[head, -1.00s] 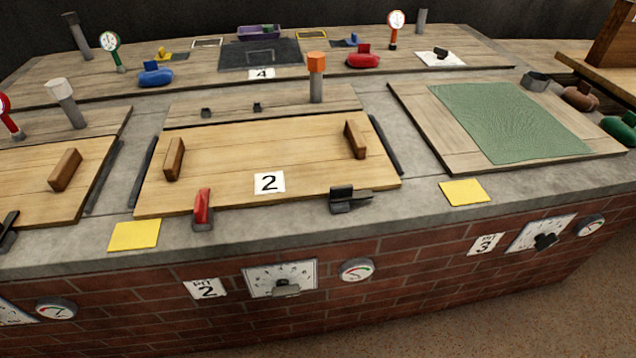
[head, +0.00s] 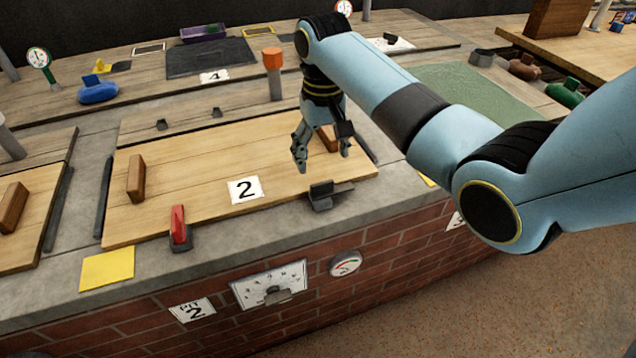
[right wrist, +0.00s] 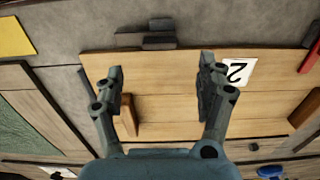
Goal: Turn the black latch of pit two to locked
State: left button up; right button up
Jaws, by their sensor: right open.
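The black latch (head: 322,197) of pit two sits on the concrete rim at the front right corner of the wooden lid (head: 215,160) marked 2. Its lever points right, roughly along the lid's front edge. My right gripper (head: 322,160) is open and empty, above the lid's right part, just behind the latch and apart from it. In the right wrist view the latch (right wrist: 148,40) lies ahead of my open fingers (right wrist: 160,68), near the top. My left gripper is not in view.
The red latch (head: 179,230) stands at the lid's front left. Wooden handles stand on the lid, the left one (head: 136,178) clear, the right one partly behind my gripper. An orange-topped post (head: 273,75) rises behind. A yellow square (head: 107,270) lies on the rim.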

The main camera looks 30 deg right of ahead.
aim_at(323, 183)
notch_tip(323, 183, down, 8)
jog(key=shift+f+b, duration=0.25)
jog(key=shift+b, duration=0.65)
jog(key=shift+c, duration=0.3)
grip_shut()
jog(key=shift+s, duration=0.1)
